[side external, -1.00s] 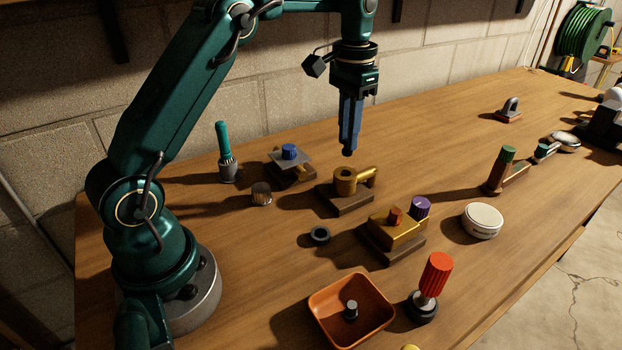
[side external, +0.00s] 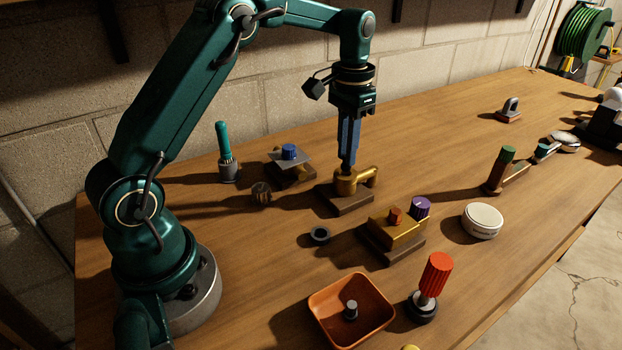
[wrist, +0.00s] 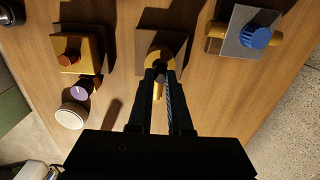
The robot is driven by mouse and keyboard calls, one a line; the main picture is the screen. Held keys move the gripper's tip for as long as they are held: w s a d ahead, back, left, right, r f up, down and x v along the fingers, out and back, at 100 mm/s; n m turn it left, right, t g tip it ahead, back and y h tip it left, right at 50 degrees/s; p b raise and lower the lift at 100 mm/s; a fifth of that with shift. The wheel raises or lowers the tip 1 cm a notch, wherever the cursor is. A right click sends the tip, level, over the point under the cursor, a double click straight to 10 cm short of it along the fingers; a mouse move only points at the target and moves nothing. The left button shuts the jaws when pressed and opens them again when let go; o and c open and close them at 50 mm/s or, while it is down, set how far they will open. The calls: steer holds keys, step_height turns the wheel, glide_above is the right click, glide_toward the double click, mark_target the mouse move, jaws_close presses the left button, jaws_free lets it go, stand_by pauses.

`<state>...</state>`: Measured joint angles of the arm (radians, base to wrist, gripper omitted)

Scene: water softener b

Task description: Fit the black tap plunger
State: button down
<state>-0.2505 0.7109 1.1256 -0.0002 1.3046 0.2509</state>
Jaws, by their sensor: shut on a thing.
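The brass tap body (side external: 354,185) stands on a dark wooden block (side external: 340,205) in the middle of the bench, its side spout pointing right. It also shows in the wrist view (wrist: 158,92). My gripper (side external: 348,163) points straight down, directly over the upright barrel of the tap. It is shut on the black tap plunger, which is mostly hidden between the fingers and at the barrel's mouth. I cannot tell how deep the plunger sits in the bore. In the wrist view my gripper (wrist: 160,70) covers much of the barrel's top.
A blue-knobbed valve (side external: 289,152) and a brown cap (side external: 261,193) stand left of the tap. A black ring (side external: 320,235), a brass block (side external: 395,230) with a purple knob (side external: 420,206), a red-handled tool (side external: 436,278) and an orange tray (side external: 322,325) lie nearer the front.

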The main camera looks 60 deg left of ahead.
steer(key=shift+f, duration=0.35)
steer(key=shift+f, duration=0.6)
steer(key=c, duration=0.8)
jaws_free()
steer(key=shift+o, duration=0.2)
steer(key=shift+d+r, duration=0.1)
steer(key=shift+r, duration=2.5)
